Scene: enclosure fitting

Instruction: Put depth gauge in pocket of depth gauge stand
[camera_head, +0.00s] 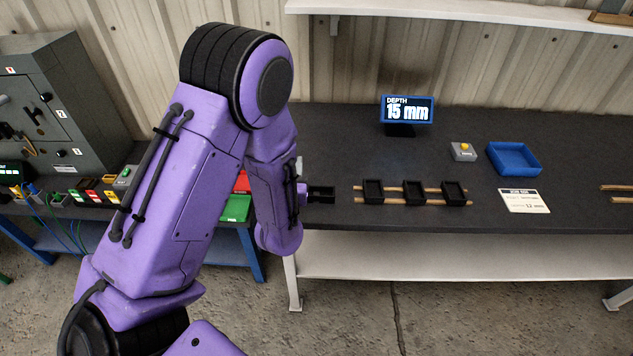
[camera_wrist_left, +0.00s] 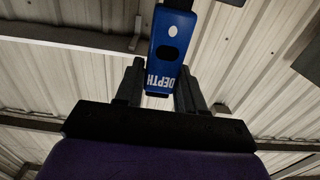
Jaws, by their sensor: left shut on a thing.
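The depth gauge (camera_wrist_left: 173,45), a blue body with white "DEPTH" lettering, shows in the left wrist view. My left gripper (camera_wrist_left: 160,88) is shut on it, with one dark finger on each side of its lettered end. In the head view my purple left arm hides the gauge. A small dark piece (camera_head: 321,194) shows just right of my left wrist there; I cannot tell whether it is part of my gripper or a separate thing. I cannot make out the depth gauge stand or its pocket. My right gripper is not in view.
On the dark bench (camera_head: 330,155) stand a "DEPTH 15 mm" display (camera_head: 406,110), several black trays on wooden rails (camera_head: 391,189), a yellow-button box (camera_head: 463,151), a blue bin (camera_head: 514,158) and a white card (camera_head: 524,201). A grey cabinet (camera_head: 75,110) stands left.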

